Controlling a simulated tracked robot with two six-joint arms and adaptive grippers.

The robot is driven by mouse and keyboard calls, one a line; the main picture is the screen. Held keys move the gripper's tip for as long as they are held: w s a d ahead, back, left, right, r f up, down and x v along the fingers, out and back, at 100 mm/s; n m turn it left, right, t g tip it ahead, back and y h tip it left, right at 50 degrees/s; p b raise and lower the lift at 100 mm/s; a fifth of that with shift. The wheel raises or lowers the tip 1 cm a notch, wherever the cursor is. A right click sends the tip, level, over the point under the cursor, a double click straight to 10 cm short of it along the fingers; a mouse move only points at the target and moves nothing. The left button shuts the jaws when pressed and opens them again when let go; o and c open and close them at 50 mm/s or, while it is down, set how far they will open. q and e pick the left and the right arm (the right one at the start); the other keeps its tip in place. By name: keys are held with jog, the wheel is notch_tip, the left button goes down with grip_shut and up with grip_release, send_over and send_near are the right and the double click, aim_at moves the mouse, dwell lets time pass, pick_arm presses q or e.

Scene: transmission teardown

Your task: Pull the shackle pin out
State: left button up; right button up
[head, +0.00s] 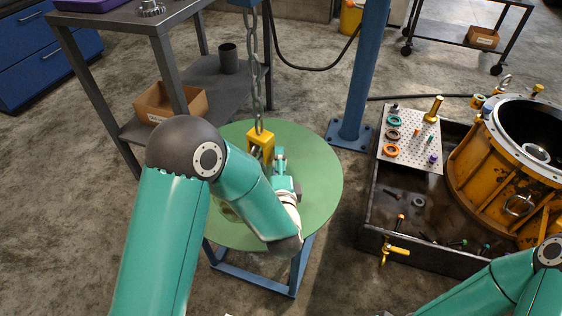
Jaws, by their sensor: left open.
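A chain (256,75) hangs down to a yellow block-shaped fitting (258,142) above a round green table (322,182). My left gripper (280,158) is open just to the right of the yellow fitting, seen from behind and above. I cannot tell whether its fingers touch the fitting or surround any part of it. The shackle pin cannot be made out; my left arm and gripper hide part of that area. My right arm shows at the bottom right, with its gripper out of view.
A dark tray (372,210) holds a perforated plate (420,152) with rings and small parts, and a large yellow housing (478,165). A blue post (364,70) stands behind the green table. A grey shelf cart (120,25) with a cardboard box (158,105) stands at the left.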

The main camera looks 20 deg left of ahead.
pick_arm(q)
jog(key=shift+d, duration=0.1)
jog(key=shift+d, duration=0.1)
grip_shut()
jog(key=shift+h, duration=0.3)
jog(key=shift+s+d+f+p, duration=0.1)
jog(key=shift+s+d+p, duration=0.15)
jog(key=shift+d, duration=0.7)
jog(key=shift+s+d+p, duration=0.25)
jog(key=shift+s+d, duration=0.05)
jog(key=shift+d, duration=0.6)
jog(key=shift+s+d+f+p, duration=0.1)
jog(key=shift+s+d+p, duration=0.15)
jog(key=shift+d, duration=0.7)
jog(key=shift+c, duration=0.7)
grip_release()
jog(key=shift+o, duration=0.7)
jog(key=shift+a+r, duration=0.15)
jog(key=shift+v, duration=3.7)
